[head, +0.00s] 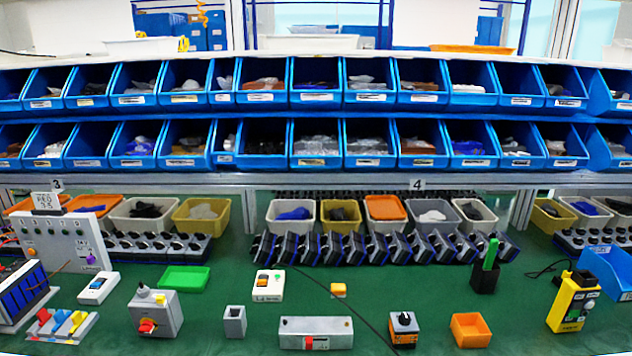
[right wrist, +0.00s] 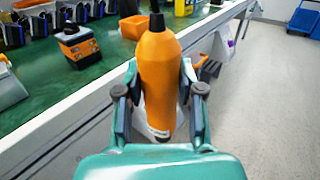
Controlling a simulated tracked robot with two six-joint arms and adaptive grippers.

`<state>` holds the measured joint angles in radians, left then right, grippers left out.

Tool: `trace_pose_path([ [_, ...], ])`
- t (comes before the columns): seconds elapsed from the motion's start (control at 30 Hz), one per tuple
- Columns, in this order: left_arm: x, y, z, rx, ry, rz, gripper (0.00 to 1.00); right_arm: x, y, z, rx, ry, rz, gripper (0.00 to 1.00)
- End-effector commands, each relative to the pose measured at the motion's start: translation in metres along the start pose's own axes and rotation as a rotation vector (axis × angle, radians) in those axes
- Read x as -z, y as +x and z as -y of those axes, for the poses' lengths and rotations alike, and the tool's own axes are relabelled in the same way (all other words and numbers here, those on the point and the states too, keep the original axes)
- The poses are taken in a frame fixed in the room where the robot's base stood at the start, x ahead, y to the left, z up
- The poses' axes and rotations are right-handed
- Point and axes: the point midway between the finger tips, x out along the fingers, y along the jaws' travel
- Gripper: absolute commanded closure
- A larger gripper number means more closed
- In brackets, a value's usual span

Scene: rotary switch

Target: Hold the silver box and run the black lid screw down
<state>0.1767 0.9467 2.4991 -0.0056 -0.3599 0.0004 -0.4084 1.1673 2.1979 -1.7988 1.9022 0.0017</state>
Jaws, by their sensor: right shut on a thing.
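A long silver box (head: 316,326) with a small red switch on its front lies near the front edge of the green bench, in the middle of the head view. My right gripper (right wrist: 158,100) is shut on an orange tool (right wrist: 158,72) with a black tip, probably a power screwdriver. The tip points away from the gripper. In the right wrist view the tool is in front of the bench's front edge, apart from the bench objects. Neither gripper shows in the head view. My left gripper is not in view.
A grey box with a red knob (head: 157,312) and a small grey holder (head: 235,322) stand left of the silver box. A thin black cable (head: 345,303) runs behind the silver box.

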Motion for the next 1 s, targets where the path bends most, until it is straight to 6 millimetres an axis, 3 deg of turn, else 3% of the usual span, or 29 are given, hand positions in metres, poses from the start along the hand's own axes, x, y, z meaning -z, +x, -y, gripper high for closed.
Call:
trace_pose_path([
  [0.03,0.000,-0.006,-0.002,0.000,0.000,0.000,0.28,-0.008,0.000,0.000,0.001,0.002,0.003,1.00],
  [0.17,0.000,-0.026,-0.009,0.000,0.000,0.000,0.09,-0.029,0.001,0.001,0.003,0.002,0.003,1.00],
  [0.4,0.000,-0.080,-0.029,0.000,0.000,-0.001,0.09,-0.086,0.001,0.001,0.004,0.001,0.003,1.00],
  [0.53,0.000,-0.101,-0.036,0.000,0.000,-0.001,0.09,-0.108,0.001,0.002,0.004,0.001,0.003,1.00],
  [0.67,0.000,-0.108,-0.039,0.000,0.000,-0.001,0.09,-0.115,0.001,0.002,0.004,0.001,0.002,1.00],
  [1.0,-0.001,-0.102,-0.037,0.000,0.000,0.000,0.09,-0.109,0.001,0.002,0.004,0.001,0.002,1.00],
])
